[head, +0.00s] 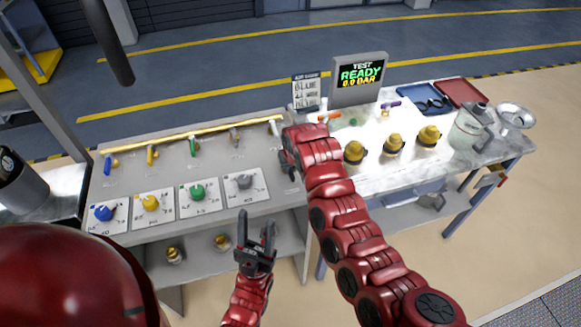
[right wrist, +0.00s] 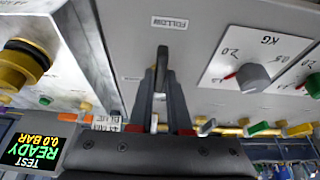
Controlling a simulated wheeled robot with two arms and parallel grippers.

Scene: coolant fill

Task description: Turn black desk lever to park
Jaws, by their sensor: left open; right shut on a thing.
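The black desk lever (right wrist: 162,56) stands up from the grey desk in the right wrist view, close to a label reading FOLLOW (right wrist: 169,22). My right gripper (right wrist: 161,84) is shut on it, with one dark finger on each side. No PARK label can be made out. In the head view my right gripper (head: 289,160) is at the right end of the grey desk, and the lever is hidden behind it or too small to tell. My left gripper (head: 257,236) is open and empty, in front of the desk's front edge.
Blue, yellow, green and grey knobs sit on white dial plates; the grey knob (head: 244,182) is nearest my right gripper. A row of coloured valve levers lies under a yellow pipe (head: 180,138). Several yellow-capped fittings (head: 394,145) and a READY screen (head: 360,77) are to the right.

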